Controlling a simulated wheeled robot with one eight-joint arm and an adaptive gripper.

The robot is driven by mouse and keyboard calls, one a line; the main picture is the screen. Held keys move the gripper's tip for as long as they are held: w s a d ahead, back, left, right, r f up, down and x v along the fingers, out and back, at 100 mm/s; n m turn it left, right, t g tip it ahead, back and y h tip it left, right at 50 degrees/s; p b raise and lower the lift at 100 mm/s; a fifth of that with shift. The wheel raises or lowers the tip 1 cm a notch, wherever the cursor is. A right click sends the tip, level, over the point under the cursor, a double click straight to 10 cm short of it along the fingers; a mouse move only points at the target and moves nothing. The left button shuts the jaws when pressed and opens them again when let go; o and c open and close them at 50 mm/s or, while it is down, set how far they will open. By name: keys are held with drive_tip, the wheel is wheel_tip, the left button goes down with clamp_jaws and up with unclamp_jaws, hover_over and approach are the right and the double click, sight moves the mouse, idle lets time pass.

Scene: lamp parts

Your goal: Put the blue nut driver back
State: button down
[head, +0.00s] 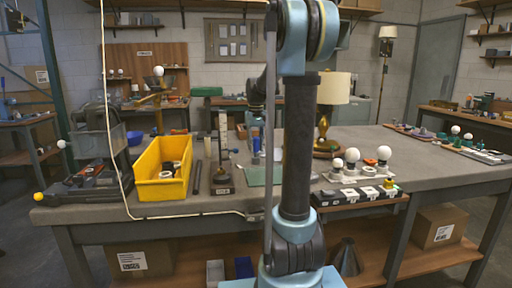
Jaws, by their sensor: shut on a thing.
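My gripper (256,124) shows small in the head view, at the far end of my arm and partly hidden by my upright arm link. It is shut on a slim blue thing that looks like the blue nut driver (256,146), upright over the workbench (350,207). The driver's lower end is hard to make out, so I cannot tell whether it touches anything. A tall narrow stand (223,150) with a dark base is just left of it. A green mat (256,177) lies below and in front.
A yellow bin (162,190) with small parts stands at left. A grey toolbox or machine (82,184) is at the far left. A brass lamp with a cream shade (334,88) and several white bulbs (384,152) stand at right. The bench's right middle is clear.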

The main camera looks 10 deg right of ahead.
drive_tip(key=c, duration=1.2)
unclamp_jaws()
drive_tip(key=shift+c, duration=0.2)
wheel_tip(320, 180, up, 12)
drive_tip(key=shift+r, duration=0.1)
